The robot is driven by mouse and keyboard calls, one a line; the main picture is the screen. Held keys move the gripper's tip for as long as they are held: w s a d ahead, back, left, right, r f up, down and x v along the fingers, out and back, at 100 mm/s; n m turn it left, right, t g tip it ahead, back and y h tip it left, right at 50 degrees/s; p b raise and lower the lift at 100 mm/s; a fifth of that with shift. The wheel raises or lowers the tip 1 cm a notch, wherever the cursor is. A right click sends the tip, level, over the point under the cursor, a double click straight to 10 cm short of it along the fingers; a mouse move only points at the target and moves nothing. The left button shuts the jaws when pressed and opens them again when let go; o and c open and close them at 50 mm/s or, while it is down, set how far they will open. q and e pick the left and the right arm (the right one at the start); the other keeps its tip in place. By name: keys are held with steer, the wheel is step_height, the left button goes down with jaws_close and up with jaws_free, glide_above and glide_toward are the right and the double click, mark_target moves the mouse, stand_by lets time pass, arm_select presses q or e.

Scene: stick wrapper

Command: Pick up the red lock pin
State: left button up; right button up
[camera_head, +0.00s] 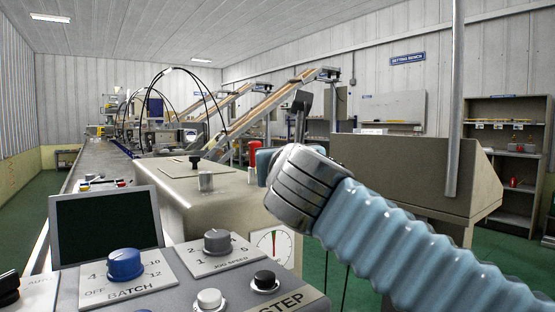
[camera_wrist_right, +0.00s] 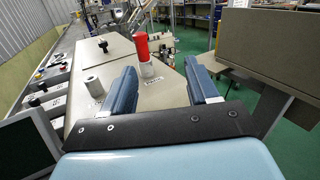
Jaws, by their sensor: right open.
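The red lock pin (camera_head: 254,153) stands upright on the beige machine housing, just left of my right gripper in the head view. In the right wrist view the red lock pin (camera_wrist_right: 142,47) has a red grip on a pale metal collar, with a small label in front. My right gripper (camera_wrist_right: 160,75) is open and empty; its two blue fingers point towards the pin, which shows in the gap between them, nearer the left finger. The fingers do not visibly touch it. In the head view my wrist hides most of this gripper. My left gripper is not in view.
A bare metal post (camera_head: 205,181) stands on the housing (camera_head: 165,205) left of the pin. A control panel with a blue knob (camera_head: 124,264) and a dark screen (camera_head: 106,232) is in front. A large beige box (camera_head: 400,165) stands at the right.

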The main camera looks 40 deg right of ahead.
steer(key=shift+m+g, duration=0.4)
steer(key=x, duration=0.5)
steer(key=f+p+x, duration=0.1)
steer(key=x, duration=0.4)
steer(key=p+x, duration=0.1)
steer(key=x, duration=0.2)
steer(key=shift+w+d, duration=0.1)
steer(key=shift+d, duration=0.35)
jaws_close()
steer(key=c, duration=1.1)
jaws_free()
jaws_free()
steer(key=shift+a, duration=0.1)
